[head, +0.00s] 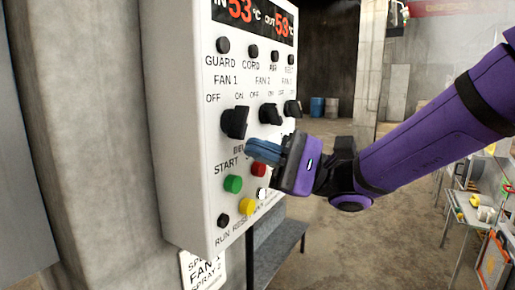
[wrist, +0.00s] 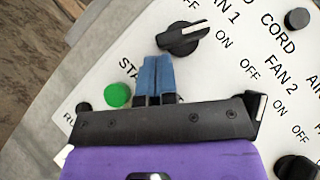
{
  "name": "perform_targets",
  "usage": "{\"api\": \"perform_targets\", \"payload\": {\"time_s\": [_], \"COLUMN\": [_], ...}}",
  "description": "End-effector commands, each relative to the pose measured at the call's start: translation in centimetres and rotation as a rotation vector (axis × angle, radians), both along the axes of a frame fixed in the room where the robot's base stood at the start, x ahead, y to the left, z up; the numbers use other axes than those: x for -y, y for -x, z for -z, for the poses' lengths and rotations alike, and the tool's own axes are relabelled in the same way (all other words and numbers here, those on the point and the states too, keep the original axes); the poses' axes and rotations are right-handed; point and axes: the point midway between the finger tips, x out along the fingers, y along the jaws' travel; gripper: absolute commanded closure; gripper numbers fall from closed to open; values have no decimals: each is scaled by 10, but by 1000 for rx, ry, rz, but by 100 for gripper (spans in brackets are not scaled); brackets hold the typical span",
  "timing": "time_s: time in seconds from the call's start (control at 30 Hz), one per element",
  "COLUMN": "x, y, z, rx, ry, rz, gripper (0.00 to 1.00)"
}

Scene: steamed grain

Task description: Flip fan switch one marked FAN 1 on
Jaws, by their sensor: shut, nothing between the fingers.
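The FAN 1 switch is a black rotary knob (head: 235,122) on the white control panel (head: 185,130), below the FAN 1 label with OFF at left and ON at right. In the wrist view the knob (wrist: 183,40) has a white pointer line aimed to the upper right, between the OFF and ON lettering. My gripper (head: 262,150) has blue fingers pressed together, empty. The tips sit just below and right of the knob in the head view. In the wrist view my gripper (wrist: 157,62) is just below the knob; I cannot tell if they touch.
The FAN 2 knob (head: 270,113) is to the right. A green button (head: 233,184), a red button (head: 258,170) and a yellow button (head: 247,206) lie below. Small black buttons sit above. A grey bench (head: 275,250) stands behind, below the panel.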

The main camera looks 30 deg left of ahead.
Motion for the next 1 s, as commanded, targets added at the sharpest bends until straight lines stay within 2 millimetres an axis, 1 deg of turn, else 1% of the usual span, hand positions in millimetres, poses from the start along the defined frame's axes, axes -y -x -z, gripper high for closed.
{"api": "perform_targets", "payload": {"time_s": [0.17,0.3,0.5,0.6,0.73,1.0], "x": [2,26,55,65,74,78], "y": [-30,-46,-69,-76,-82,-85], "z": [16,24,36,40,44,45], "rx": [-5,-3,-3,-3,-2,-1], "ry": [1,1,1,0,1,0], "rz": [4,4,4,2,0,0], "gripper": [100,100,100,100,100,100]}}
